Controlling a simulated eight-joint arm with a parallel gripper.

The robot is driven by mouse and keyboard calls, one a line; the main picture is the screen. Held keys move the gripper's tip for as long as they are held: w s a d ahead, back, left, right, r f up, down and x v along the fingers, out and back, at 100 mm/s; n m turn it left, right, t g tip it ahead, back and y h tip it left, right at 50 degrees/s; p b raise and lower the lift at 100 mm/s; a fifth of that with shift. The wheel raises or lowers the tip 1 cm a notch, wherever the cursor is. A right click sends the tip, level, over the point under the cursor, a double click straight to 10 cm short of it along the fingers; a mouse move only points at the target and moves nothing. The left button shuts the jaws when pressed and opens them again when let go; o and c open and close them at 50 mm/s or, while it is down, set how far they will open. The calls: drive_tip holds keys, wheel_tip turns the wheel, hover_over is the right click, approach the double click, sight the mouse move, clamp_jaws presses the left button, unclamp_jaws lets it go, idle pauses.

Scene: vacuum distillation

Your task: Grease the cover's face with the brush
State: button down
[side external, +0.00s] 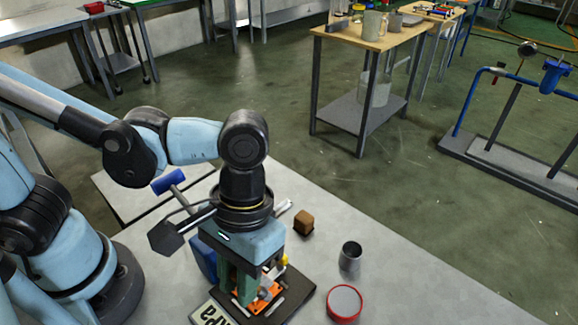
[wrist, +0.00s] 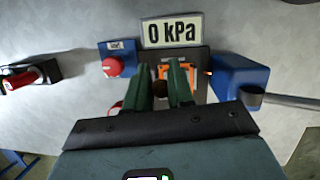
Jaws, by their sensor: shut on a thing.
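My gripper (side external: 248,290) points down over a dark base plate (side external: 298,290). In the wrist view its two green fingers (wrist: 167,88) are close together, with a small brown piece (wrist: 161,87) between them, which seems to be part of the brush. The brush's bristles are hidden. An orange part (side external: 267,296) lies on the plate by the fingertips and also shows in the wrist view (wrist: 187,71). I cannot tell whether it belongs to the cover, or whether the brush touches it. A red-rimmed round tin (side external: 344,302) with a grey top stands right of the plate.
A metal cup (side external: 350,257) and brown block (side external: 304,222) stand behind the plate. A blue box (wrist: 240,75), a "0 kPa" sign (wrist: 171,30) and a blue box with a red knob (wrist: 114,65) surround it. A blue-headed tool (side external: 169,181) lies behind my wrist. The table's right side is clear.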

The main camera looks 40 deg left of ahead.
drive_tip(key=shift+a, duration=1.15)
drive_tip(key=d+r, duration=0.3)
drive_tip(key=r, duration=0.5)
drive_tip(key=shift+d, duration=0.4)
drive_tip(key=w+a, duration=0.9)
drive_tip(key=a, duration=0.2)
drive_tip(key=w+a+r+m, duration=0.1)
drive_tip(key=w+a, duration=0.7)
drive_tip(key=a, duration=0.3)
drive_tip(key=shift+w+a+r, duration=0.3)
drive_tip(key=shift+w+a, duration=0.05)
drive_tip(key=shift+w, duration=0.05)
